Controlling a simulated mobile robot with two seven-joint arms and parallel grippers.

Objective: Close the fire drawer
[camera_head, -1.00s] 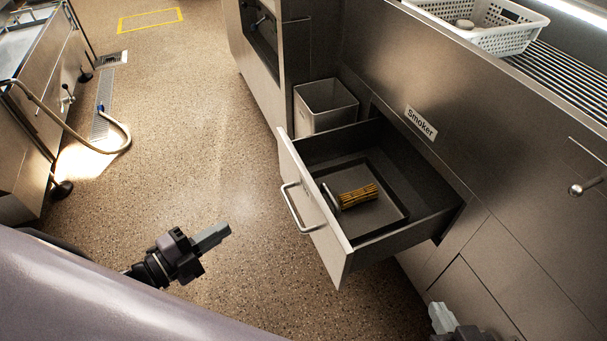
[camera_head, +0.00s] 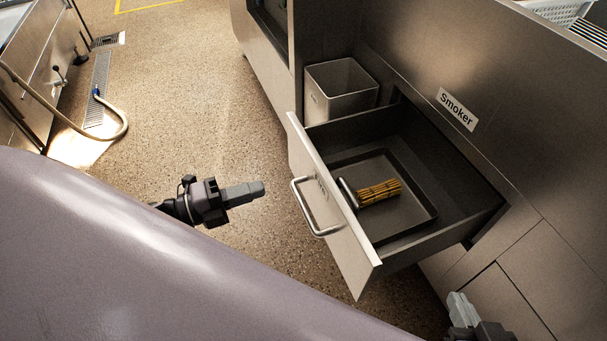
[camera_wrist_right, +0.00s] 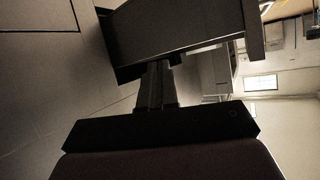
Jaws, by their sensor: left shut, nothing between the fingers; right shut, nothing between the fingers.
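The drawer (camera_head: 335,222) is pulled out of the steel cabinet under the "Smoker" label. It has a pale front with a bar handle (camera_head: 306,212), and a dark tray (camera_head: 410,220) inside holds a bundle of yellow-brown sticks (camera_head: 379,193). My left gripper (camera_head: 262,188) is shut and empty, left of the drawer front and apart from the handle. My right gripper (camera_head: 455,298) is shut and empty at the lower right, beside the cabinet and near the drawer's near side. In the right wrist view, its fingers (camera_wrist_right: 156,68) point toward the dark drawer side (camera_wrist_right: 180,35).
A square steel bin (camera_head: 341,91) stands just beyond the drawer. A white perforated basket (camera_head: 553,9) sits on the counter at the top right. A hose (camera_head: 70,127) lies on the left over a floor drain. The floor left of the drawer is clear.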

